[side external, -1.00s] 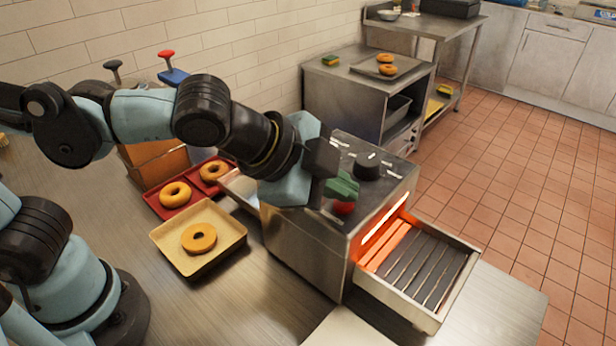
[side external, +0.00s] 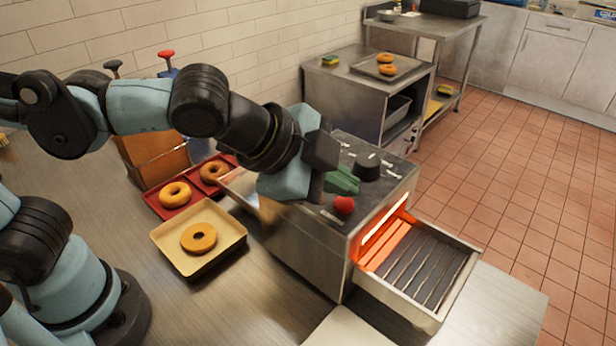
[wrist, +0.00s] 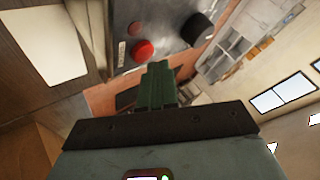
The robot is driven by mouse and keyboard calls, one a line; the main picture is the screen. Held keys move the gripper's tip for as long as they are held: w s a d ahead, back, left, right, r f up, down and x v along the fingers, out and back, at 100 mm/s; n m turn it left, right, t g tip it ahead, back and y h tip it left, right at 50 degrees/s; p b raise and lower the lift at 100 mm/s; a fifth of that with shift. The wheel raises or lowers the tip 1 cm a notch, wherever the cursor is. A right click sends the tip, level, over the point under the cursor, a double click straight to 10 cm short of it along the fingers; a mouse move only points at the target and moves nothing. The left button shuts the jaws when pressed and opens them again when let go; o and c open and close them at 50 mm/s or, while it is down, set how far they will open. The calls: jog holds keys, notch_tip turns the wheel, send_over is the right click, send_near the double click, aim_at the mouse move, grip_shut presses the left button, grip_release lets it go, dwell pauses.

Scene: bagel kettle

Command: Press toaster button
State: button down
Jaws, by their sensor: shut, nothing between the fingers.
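The toaster (side external: 308,241) is a steel box with a glowing orange opening and a slatted tray (side external: 420,275) at its front. Its round red button (side external: 344,205) sits on the top panel near the front edge and is fully visible in the side view. The red button (wrist: 143,50) also shows in the wrist view, just beyond the fingertips. My gripper (side external: 345,181) has green fingers, which are shut and empty. They are over the top panel, between the button and the black knob (side external: 367,166). In the side view, the fingertips appear apart from the button.
A tan tray (side external: 232,236) with a bagel and red trays (side external: 160,207) with bagels lie left of the toaster. A black knob and small switches share the top panel. A steel side table (side external: 340,85) with a bagel tray stands behind.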

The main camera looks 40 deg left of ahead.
aim_at(337, 205)
jog(key=shift+r, duration=2.95)
jog(key=s+a+f+n+g+y, duration=0.1)
jog(key=s+a+f+n+g, duration=0.25)
jog(key=a, duration=0.35)
jog(key=s+a+f+n+g+y, duration=0.25)
jog(key=s+a+f, duration=0.2)
jog(key=a, duration=0.25)
jog(key=w+a+f+n+t, duration=0.3)
jog(key=w+a+n+t, duration=0.1)
jog(key=w+a+n, duration=0.2)
jog(key=shift+a+f+n+t, duration=0.25)
jog(key=shift+a+n+t, duration=0.15)
jog(key=shift+a+n, duration=0.45)
jog(key=shift+d, duration=0.1)
